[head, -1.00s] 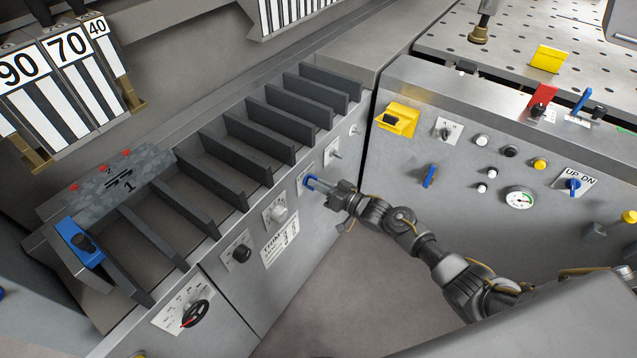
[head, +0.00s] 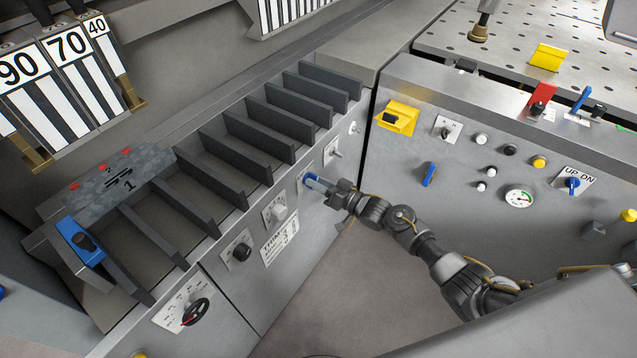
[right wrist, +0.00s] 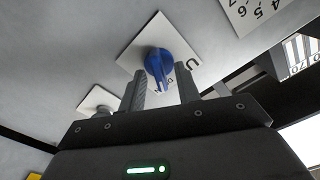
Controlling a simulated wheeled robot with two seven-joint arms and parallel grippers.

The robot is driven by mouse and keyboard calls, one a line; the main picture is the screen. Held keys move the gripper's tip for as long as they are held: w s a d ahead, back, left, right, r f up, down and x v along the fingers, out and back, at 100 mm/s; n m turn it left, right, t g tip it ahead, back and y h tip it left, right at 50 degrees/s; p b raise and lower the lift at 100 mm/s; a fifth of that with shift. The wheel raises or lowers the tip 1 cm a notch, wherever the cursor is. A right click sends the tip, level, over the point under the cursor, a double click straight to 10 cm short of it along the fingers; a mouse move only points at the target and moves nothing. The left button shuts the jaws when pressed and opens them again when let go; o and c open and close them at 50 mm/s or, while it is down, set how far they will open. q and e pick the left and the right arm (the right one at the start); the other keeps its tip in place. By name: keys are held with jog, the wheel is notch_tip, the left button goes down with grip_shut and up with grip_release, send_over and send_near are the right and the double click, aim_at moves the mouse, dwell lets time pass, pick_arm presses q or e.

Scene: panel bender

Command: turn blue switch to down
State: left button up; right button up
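A blue switch knob (head: 310,179) sits on a white plate on the sloped grey panel below the row of dark fins. It also shows in the right wrist view as a blue knob (right wrist: 158,67) on a tilted white plate, with letters partly covered. My right gripper (head: 327,186) is at this knob. In the right wrist view its two fingers (right wrist: 163,85) are apart, one on each side just below the knob. I see no firm grip, and whether a finger touches the knob is unclear. My left gripper is not in view.
Beside the switch on the same panel are a white knob (head: 279,212), a black knob (head: 241,252) and a small lever switch (head: 334,151). The right-hand panel has another blue handle (head: 429,174) and a blue UP/DN knob (head: 573,183). Open floor (head: 350,285) lies between the panels.

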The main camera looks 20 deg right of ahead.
jog(key=b+v, duration=0.1)
jog(key=v, duration=1)
jog(key=shift+a, duration=0.1)
